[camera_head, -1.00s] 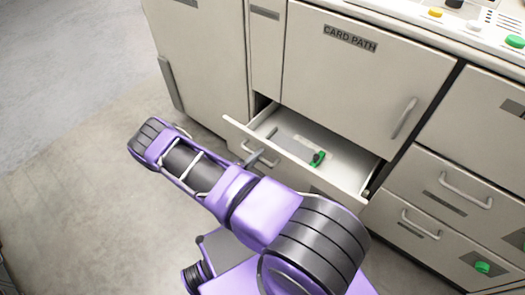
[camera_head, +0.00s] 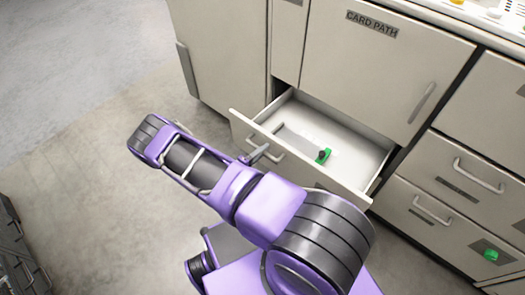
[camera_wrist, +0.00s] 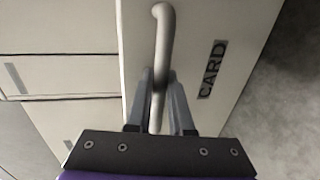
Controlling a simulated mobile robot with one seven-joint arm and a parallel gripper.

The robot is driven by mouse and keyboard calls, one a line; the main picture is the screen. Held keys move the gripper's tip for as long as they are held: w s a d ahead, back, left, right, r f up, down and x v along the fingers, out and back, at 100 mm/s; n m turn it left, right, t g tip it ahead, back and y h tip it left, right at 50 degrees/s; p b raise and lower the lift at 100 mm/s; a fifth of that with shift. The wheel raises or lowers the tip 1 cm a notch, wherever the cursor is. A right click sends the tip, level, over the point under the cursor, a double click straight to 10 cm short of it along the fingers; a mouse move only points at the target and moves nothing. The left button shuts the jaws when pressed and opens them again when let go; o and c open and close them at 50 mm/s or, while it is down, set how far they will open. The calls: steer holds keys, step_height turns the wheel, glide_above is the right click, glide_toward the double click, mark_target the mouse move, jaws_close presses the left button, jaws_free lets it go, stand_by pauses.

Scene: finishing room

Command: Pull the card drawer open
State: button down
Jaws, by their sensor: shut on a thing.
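The card drawer (camera_head: 345,133) stands pulled out below the cabinet door marked CARD PATH, its white inside showing. In the wrist view its front (camera_wrist: 197,40) bears a label reading CARD. The drawer's bar handle (camera_wrist: 163,35) runs between the two fingers of my gripper (camera_wrist: 161,85), which is shut on it. In the head view my gripper (camera_head: 258,154) is at the left part of the drawer front, partly hidden by my arm.
The CARD PATH door (camera_head: 375,65) is shut above. A dark crate (camera_head: 18,250) is at the lower left.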

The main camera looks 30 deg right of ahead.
steer(key=c, duration=0.8)
jaws_free()
steer(key=p+v, duration=0.1)
steer(key=v, duration=1.6)
steer(key=shift+a, duration=0.25)
